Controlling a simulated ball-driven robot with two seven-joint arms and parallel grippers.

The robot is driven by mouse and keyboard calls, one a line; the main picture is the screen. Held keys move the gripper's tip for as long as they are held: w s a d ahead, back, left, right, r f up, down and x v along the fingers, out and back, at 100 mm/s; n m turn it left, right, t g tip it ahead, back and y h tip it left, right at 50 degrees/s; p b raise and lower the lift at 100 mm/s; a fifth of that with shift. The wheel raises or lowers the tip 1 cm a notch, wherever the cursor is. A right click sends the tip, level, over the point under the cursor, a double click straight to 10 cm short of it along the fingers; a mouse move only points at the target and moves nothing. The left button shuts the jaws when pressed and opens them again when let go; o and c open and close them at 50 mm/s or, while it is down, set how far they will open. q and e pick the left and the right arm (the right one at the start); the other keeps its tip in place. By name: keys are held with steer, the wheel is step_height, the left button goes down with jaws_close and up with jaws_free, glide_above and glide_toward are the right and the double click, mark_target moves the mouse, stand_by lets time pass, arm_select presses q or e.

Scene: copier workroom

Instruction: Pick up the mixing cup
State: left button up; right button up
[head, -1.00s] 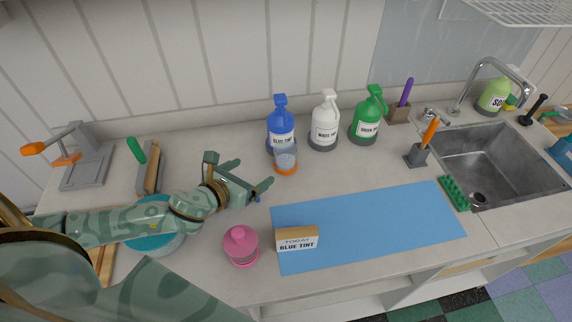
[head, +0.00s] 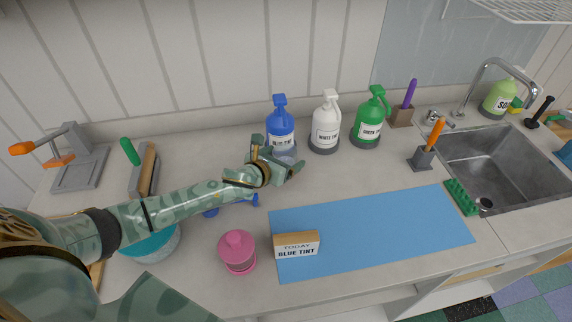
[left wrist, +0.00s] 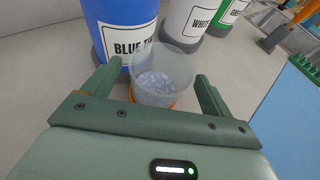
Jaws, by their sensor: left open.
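The mixing cup is a clear cup with an orange base, standing on the counter in front of the blue tint bottle (head: 280,122). In the head view my left gripper (head: 277,156) is at the cup (head: 285,149) and hides most of it. In the left wrist view the cup (left wrist: 163,78) stands upright between the two fingers of my open left gripper (left wrist: 152,88), with pale bluish contents inside. The blue tint bottle (left wrist: 118,32) is close behind it. My right gripper is not in view.
White tint (head: 325,125) and green tint (head: 369,120) bottles stand to the right. A blue mat (head: 380,235) bears a "TODAY BLUE TINT" sign (head: 297,244). A pink jar (head: 237,252) and a teal bowl (head: 150,246) are near my left arm. A sink (head: 500,165) is far right.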

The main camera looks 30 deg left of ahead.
arm_select(q)
steer(key=shift+c, duration=1.3)
steer(key=c, duration=0.9)
steer(key=shift+c, duration=0.2)
